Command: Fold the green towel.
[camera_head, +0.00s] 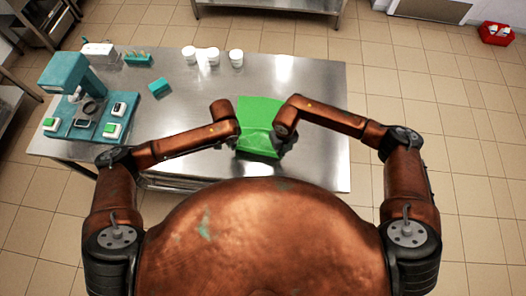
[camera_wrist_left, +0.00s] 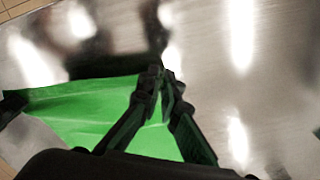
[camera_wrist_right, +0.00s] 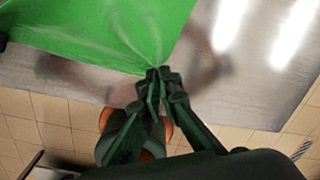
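The green towel (camera_head: 260,112) lies on the steel table in front of me in the head view, its near part creased between my two grippers. My left gripper (camera_head: 240,143) is at the towel's near left; in the left wrist view its fingers (camera_wrist_left: 162,76) are closed together at the towel's (camera_wrist_left: 85,108) edge and appear to pinch it. My right gripper (camera_head: 277,141) is at the near right; in the right wrist view its fingers (camera_wrist_right: 157,76) are shut on a towel corner (camera_wrist_right: 110,30), with creases running to the tips. The head view hides the fingertips.
The steel table (camera_head: 320,100) is bare to the right of the towel. A teal machine (camera_head: 75,80) on a teal base stands at the left. Several white cups (camera_head: 213,56) stand at the back, and a small teal box (camera_head: 158,86) lies left of the towel.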

